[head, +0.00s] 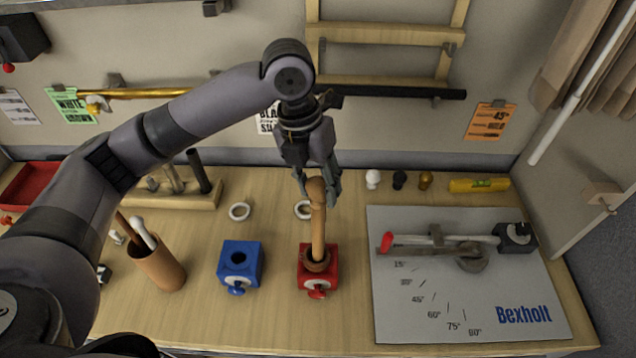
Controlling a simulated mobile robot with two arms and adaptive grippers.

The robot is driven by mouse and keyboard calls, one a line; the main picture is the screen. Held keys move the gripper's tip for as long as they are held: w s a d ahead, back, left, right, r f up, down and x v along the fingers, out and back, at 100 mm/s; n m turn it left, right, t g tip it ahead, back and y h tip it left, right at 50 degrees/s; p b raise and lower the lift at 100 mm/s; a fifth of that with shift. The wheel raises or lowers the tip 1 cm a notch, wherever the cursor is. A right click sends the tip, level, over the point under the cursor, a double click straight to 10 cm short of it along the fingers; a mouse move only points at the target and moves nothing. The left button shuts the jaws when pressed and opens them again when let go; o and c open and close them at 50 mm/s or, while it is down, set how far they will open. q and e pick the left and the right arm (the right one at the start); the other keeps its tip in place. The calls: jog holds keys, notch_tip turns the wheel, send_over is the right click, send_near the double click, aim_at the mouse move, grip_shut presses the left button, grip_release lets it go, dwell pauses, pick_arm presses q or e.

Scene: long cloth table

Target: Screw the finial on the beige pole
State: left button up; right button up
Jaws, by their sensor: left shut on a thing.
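The beige pole (318,232) stands nearly upright in the red block (318,280), with a brown ring around its base. A beige wooden finial (316,186) is at the pole's top end; I cannot tell whether its thread is engaged. My left gripper (318,190) comes down from above and is shut on the finial, with its fingers on either side of it. My right gripper is not in view.
A blue block (239,263) with an empty hole stands to the left, beside a cup of rods (160,268). White rings (240,211) lie behind. White (373,179), black (399,180) and gold (425,180) finials stand at the back. A Bexholt board (470,300) fills the right.

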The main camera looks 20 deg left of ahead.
pick_arm(q)
jog(key=m, duration=0.4)
jog(key=shift+d+g, duration=0.1)
jog(key=shift+g, duration=0.3)
jog(key=m, duration=0.4)
jog(key=shift+g+y, duration=0.3)
jog(key=o, duration=1.1)
jog(key=shift+o, duration=0.2)
jog(key=n+t, duration=0.1)
jog(key=n, duration=0.6)
jog(key=n+t, duration=0.1)
jog(key=n, duration=0.2)
jog(key=shift+n, duration=0.4)
jog(key=n, duration=0.4)
jog(key=shift+t, duration=0.4)
